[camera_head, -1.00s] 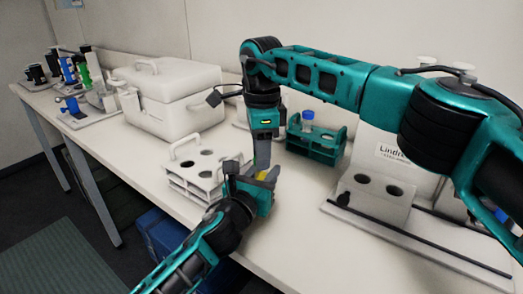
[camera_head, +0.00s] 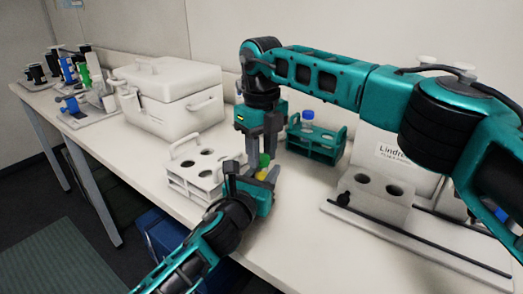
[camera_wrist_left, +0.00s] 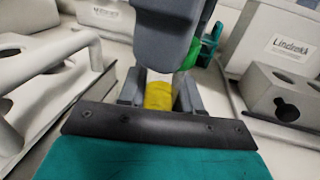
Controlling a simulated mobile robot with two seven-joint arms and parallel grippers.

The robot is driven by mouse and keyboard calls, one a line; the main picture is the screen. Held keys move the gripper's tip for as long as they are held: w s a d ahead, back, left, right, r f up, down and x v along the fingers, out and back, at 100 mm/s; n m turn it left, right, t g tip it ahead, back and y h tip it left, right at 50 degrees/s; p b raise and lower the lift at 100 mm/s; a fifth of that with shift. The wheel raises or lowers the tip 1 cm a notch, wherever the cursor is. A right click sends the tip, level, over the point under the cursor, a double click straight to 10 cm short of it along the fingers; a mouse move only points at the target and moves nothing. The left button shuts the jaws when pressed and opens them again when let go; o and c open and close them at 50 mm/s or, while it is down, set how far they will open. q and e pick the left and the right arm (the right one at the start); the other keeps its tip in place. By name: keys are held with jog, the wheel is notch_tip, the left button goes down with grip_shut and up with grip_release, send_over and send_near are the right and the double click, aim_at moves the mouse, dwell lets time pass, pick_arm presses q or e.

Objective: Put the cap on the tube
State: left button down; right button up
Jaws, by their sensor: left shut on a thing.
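My left gripper (camera_head: 254,180) is shut on a clear tube with yellow contents (camera_head: 261,175), held upright above the bench. The tube (camera_wrist_left: 159,93) also shows in the left wrist view. A green cap (camera_head: 264,160) is at the tube's top; whether it is seated cannot be told. The cap (camera_wrist_left: 190,54) is partly hidden behind a grey finger in the wrist view. My right gripper (camera_head: 263,154) points down from above, its two fingers on either side of the cap. Whether they grip it is unclear.
A white rack (camera_head: 190,187) with empty holes stands left of the grippers. A teal rack (camera_head: 318,153) with a blue-capped tube (camera_head: 308,115) stands behind on the right. A white box (camera_head: 165,95) is at the back left. A two-hole block (camera_head: 375,205) is at right.

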jog(key=o, duration=0.4)
jog(key=shift+o, duration=0.2)
jog(key=shift+r, duration=2.25)
jog(key=shift+r, duration=0.1)
jog(key=shift+c, duration=0.2)
jog(key=shift+r+n, duration=1.5)
jog(key=shift+r, duration=0.15)
jog(key=shift+f, duration=0.15)
jog(key=shift+f, duration=3.9)
